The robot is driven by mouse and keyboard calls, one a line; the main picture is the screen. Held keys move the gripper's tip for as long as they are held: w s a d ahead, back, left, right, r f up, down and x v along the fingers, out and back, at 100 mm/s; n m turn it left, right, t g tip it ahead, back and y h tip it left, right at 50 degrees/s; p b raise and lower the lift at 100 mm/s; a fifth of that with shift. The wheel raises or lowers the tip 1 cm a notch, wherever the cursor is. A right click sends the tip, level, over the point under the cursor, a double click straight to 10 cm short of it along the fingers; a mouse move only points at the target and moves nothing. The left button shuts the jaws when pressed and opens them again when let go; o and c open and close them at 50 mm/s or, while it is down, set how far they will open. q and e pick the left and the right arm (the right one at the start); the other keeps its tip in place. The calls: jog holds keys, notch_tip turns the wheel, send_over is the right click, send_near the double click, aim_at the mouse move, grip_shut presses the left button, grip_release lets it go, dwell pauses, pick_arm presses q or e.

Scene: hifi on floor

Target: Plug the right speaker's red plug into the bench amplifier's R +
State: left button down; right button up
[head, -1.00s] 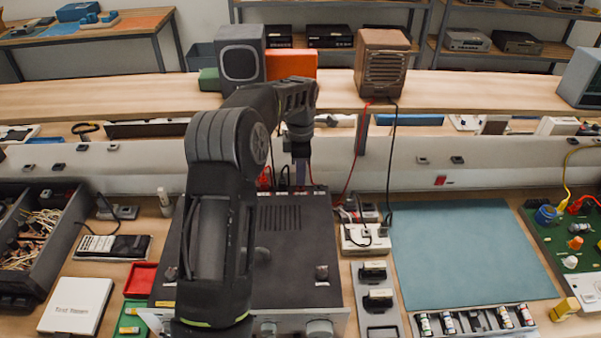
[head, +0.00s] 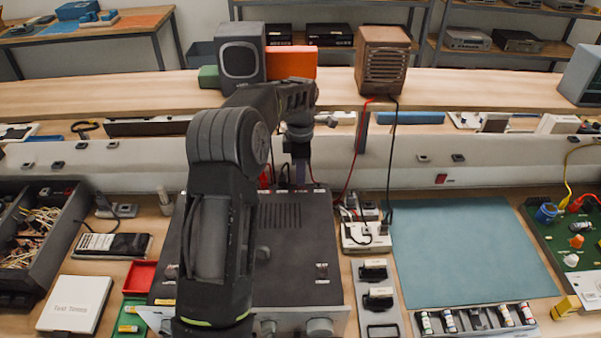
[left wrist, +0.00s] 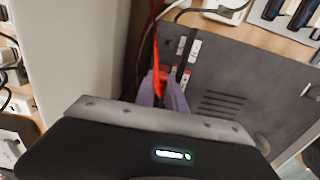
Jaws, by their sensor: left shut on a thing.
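The bench amplifier (head: 295,240) is a dark box on the bench, its rear edge with terminals and labels away from me. My left gripper (head: 300,172) is over that rear edge, pointing down. In the left wrist view its pale purple fingers (left wrist: 163,98) are shut on the red plug (left wrist: 161,76), with a red cable running up from it. The fingers are close to the amplifier's rear edge (left wrist: 205,75). I cannot tell whether the plug touches a socket; its tip is hidden. The brown right speaker (head: 383,60) stands on the shelf with red and black cables. My right gripper is not in view.
Black plugs or cables (left wrist: 184,62) sit close beside the fingers at the labelled terminals. A white power strip (head: 365,238) stands right of the amplifier. A teal mat (head: 470,250) lies clear further right. The grey speaker (head: 240,60) stands on the shelf behind.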

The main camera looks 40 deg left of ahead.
pick_arm(q)
jog(key=shift+f, duration=0.5)
dwell(2.2)
jog(key=c, duration=1.3)
grip_release()
jog(key=shift+r+b, duration=0.4)
jog(key=shift+r, duration=0.05)
notch_tip(320, 180, up, 7)
jog(key=shift+f+b, duration=0.1)
jog(key=shift+b, duration=0.5)
